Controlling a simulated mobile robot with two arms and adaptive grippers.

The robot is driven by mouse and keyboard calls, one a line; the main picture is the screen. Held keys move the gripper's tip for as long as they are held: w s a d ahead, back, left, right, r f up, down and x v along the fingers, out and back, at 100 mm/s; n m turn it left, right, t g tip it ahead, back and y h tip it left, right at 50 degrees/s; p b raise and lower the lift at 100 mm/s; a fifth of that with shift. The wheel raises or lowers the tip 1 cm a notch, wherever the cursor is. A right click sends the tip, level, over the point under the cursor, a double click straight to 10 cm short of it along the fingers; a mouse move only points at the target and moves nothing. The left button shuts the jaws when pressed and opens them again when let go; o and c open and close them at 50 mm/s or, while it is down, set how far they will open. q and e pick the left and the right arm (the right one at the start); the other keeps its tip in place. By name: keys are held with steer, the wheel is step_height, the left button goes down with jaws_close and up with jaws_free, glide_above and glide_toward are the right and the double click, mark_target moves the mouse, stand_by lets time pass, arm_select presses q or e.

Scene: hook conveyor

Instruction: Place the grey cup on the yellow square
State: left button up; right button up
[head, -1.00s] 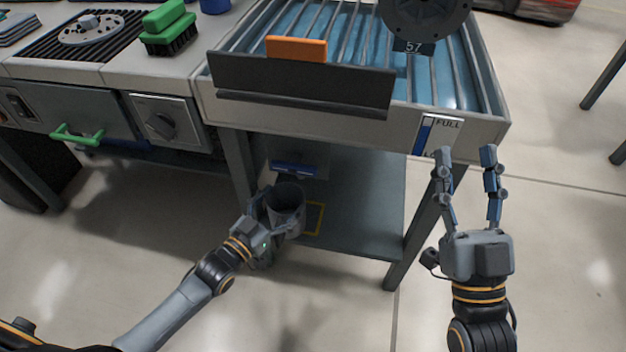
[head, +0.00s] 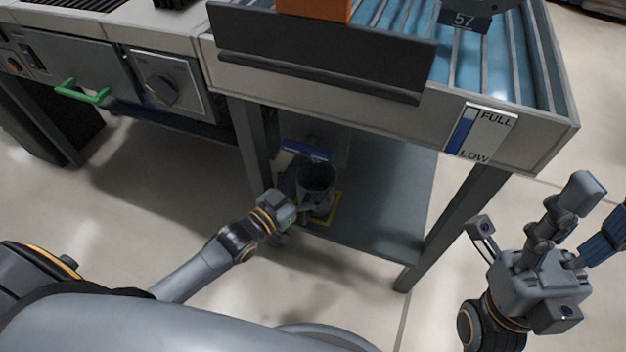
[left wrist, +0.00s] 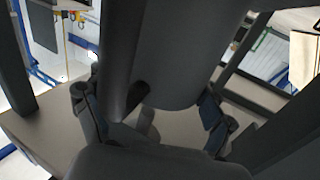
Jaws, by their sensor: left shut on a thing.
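The grey cup (head: 318,180) is upright at the lower shelf under the conveyor, with its open top showing. My left gripper (head: 303,212) is shut on it from the left side. In the left wrist view the cup (left wrist: 180,45) fills the upper middle, between the two fingers of the left gripper (left wrist: 150,115). The yellow square (head: 335,210) shows as an outline at the cup's right and front; the cup and gripper hide the rest. I cannot tell whether the cup's base touches the shelf. My right gripper (head: 592,222) is open and empty at the right.
The lower shelf (head: 385,215) is bare to the right of the square. A blue-labelled item (head: 307,150) is behind the cup. The conveyor's front panel (head: 320,55) overhangs the shelf, and table legs (head: 450,225) stand at its sides.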

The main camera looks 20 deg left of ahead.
arm_select(q)
steer(key=shift+r, duration=0.1)
steer(key=shift+f, duration=0.25)
steer(key=o, duration=1.6)
steer(key=shift+o, duration=0.2)
